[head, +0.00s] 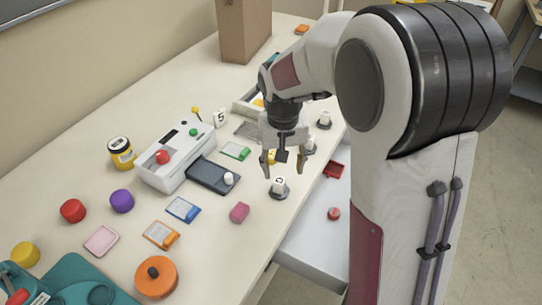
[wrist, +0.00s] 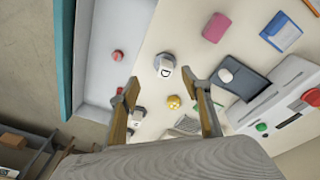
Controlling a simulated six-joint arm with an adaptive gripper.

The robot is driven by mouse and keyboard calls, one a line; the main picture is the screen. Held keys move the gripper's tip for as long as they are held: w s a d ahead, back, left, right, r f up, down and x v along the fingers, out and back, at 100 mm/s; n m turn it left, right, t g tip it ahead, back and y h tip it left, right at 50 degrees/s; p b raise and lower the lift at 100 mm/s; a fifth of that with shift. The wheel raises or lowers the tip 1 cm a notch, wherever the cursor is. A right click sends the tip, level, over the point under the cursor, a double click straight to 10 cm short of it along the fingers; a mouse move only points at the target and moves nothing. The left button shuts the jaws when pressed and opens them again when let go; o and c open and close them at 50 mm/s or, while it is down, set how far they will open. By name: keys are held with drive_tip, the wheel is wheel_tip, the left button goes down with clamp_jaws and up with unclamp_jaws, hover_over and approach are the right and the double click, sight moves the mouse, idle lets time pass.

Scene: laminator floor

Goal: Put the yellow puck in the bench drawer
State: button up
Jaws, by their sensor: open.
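The yellow puck (head: 25,254) sits on the bench at the far left of the head view, beside the teal machine; it is not in the wrist view. The bench drawer (head: 312,238) is pulled open at the bench's front side, and its pale inside also shows in the wrist view (wrist: 101,75). A red puck (head: 333,214) lies in it. My gripper (head: 283,165) is open and empty, above the bench near the drawer, far from the yellow puck. Its two fingers show apart in the wrist view (wrist: 168,92).
A white block marked D (head: 278,188) and a small yellow object (wrist: 174,102) stand below my gripper. The laminator (head: 172,158), red puck (head: 73,210), purple puck (head: 121,201), orange roll (head: 156,277) and pink block (head: 239,212) lie across the bench. A cardboard box (head: 243,30) stands behind.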

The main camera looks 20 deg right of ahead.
drive_tip(key=shift+m, duration=0.7)
drive_tip(key=w+f, duration=0.1)
drive_tip(key=w, duration=0.2)
drive_tip(key=w+f, duration=0.2)
drive_tip(key=w, duration=0.1)
drive_tip(key=w+f, duration=0.2)
drive_tip(key=w, duration=0.1)
drive_tip(key=shift+w+d, duration=0.2)
drive_tip(key=shift+d, duration=0.1)
drive_tip(key=m+t, duration=0.1)
drive_tip(key=t, duration=0.1)
approach(271, 155)
drive_tip(key=shift+w+d+f, duration=0.15)
drive_tip(key=shift+w+f, duration=0.15)
drive_tip(key=shift+w, duration=0.2)
drive_tip(key=shift+w+m, duration=0.1)
drive_tip(key=shift+m, duration=0.2)
drive_tip(key=shift+f, duration=0.1)
drive_tip(key=shift+x, duration=1.2)
drive_tip(key=shift+f, duration=0.1)
drive_tip(key=shift+s+x, duration=0.2)
drive_tip(key=shift+x, duration=1.05)
drive_tip(key=shift+s+x, duration=0.2)
drive_tip(key=shift+x, duration=1.1)
drive_tip(key=shift+c, duration=0.4)
drive_tip(key=c, duration=1.2)
